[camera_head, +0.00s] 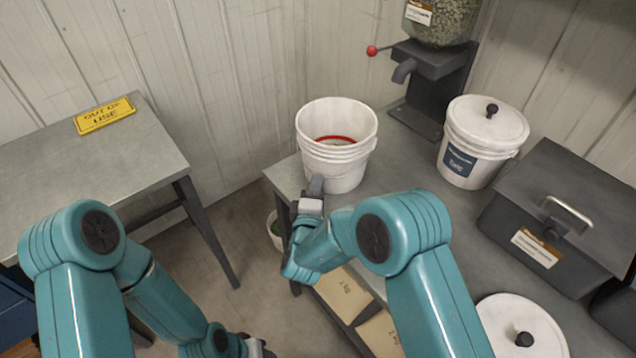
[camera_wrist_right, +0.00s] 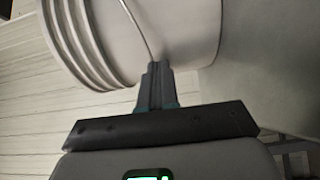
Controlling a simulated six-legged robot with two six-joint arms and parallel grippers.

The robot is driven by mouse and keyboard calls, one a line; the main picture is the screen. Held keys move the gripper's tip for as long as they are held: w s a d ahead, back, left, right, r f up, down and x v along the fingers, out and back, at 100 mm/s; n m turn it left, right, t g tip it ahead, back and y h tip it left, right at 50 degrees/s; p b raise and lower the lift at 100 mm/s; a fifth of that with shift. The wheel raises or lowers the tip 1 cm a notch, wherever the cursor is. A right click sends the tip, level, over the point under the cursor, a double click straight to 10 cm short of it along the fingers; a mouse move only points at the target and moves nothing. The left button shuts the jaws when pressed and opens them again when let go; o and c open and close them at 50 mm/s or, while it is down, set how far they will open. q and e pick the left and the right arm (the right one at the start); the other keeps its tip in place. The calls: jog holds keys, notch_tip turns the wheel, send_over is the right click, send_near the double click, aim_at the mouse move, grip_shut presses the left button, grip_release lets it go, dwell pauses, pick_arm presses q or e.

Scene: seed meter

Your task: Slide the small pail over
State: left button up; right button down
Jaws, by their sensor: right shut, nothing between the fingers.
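A white open pail (camera_head: 343,170) stands upright at the left end of the grey bench (camera_head: 415,185); something red shows inside it. Its ribbed wall and a thin wire handle also show in the wrist view (camera_wrist_right: 190,35). My right gripper (camera_head: 316,186) is at the pail's lower front wall with its fingers shut and empty. In the wrist view the closed fingers (camera_wrist_right: 158,72) point at the wall, at or very near it; I cannot tell if they touch. My left gripper (camera_head: 262,347) shows only partly, low at the bottom edge.
A lidded white bucket (camera_head: 462,165) and a dark lidded box (camera_head: 555,215) stand on the bench to the right. A dispenser with a red-knobbed lever (camera_head: 372,50) stands behind. A second table (camera_head: 90,155) with a yellow "out of use" sign (camera_head: 104,115) is at left, across a floor gap.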

aim_at(359, 161)
dwell(0.3)
jog(key=w+d+b, duration=0.2)
jog(key=d, duration=0.1)
jog(key=w+d+b, duration=0.2)
jog(key=w+d, duration=0.1)
jog(key=d, duration=0.1)
jog(key=w+d+b, duration=0.2)
jog(key=w+d, duration=0.1)
jog(key=d, duration=0.1)
jog(key=shift+d+f, duration=0.1)
jog(key=shift+d, duration=0.15)
jog(key=shift+a, duration=0.2)
jog(key=shift+s, duration=0.1)
dwell(0.5)
